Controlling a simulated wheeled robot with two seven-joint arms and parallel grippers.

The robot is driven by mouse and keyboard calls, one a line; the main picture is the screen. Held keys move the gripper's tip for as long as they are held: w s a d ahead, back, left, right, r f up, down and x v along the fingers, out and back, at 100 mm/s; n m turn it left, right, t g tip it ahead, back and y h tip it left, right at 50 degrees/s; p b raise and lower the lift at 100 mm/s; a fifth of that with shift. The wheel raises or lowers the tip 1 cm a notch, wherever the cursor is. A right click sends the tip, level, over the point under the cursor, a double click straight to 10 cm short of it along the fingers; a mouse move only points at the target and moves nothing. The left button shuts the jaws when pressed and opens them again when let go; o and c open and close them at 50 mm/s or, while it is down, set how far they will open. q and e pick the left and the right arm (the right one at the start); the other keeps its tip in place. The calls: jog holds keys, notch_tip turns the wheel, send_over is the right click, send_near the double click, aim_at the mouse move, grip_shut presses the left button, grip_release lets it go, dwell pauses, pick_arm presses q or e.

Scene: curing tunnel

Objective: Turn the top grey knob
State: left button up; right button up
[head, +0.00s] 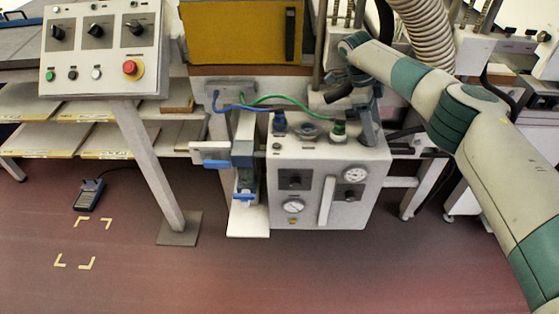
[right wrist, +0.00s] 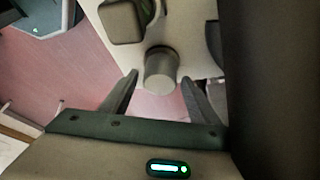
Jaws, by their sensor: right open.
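My right gripper (head: 369,130) points down at the right end of the box top, right of the green fitting. In the right wrist view, a grey cylindrical knob (right wrist: 162,68) stands between the spread fingertips of the right gripper (right wrist: 159,82), with gaps on both sides. I cannot tell whether it is the same knob as in the head view. My left gripper is not in view.
Blue and green hoses (head: 262,100) run to the box fittings. The box front has black knobs, gauges and a vertical handle (head: 326,201). A control panel (head: 102,50) stands at left, and a ribbed hose (head: 422,30) hangs behind my arm.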

jog(key=n+t+p, duration=0.1)
jog(key=n+p, duration=0.3)
jog(key=p, duration=0.2)
jog(key=n+t+y+p, duration=0.1)
jog(key=n+t+p, duration=0.1)
jog(key=n+p, duration=0.3)
jog(key=n+t+p, duration=0.2)
jog(key=n+p, duration=0.3)
jog(key=p, duration=0.1)
jog(key=shift+w+a+r+p, duration=0.15)
jog(key=shift+a+r+p, duration=0.05)
jog(key=shift+r+p, duration=0.15)
jog(key=shift+f+n+y+p, duration=0.1)
jog(key=shift+n+y+p, duration=0.2)
jog(key=shift+n+p, duration=0.35)
jog(key=b+v, duration=0.6)
jog(key=v, duration=1.1)
jog(key=s+a+f+m+g+y, duration=0.1)
jog(key=s+a+f+m+y, duration=0.1)
jog(key=s+a+f+y, duration=0.2)
jog(key=s+a+f+m+g+y+b, duration=0.1)
jog(key=s+a+f+m+g+y, duration=0.1)
jog(key=a+f, duration=0.4)
jog(key=s+a+f+m+g+y+b, duration=0.1)
jog(key=s+a+f+m+y, duration=0.3)
jog(key=a, duration=0.9)
jog(key=shift+s+f+g+y, duration=0.65)
jog(key=shift+s+y, duration=0.45)
jog(key=shift+s, duration=0.5)
jog(key=shift+d, duration=0.1)
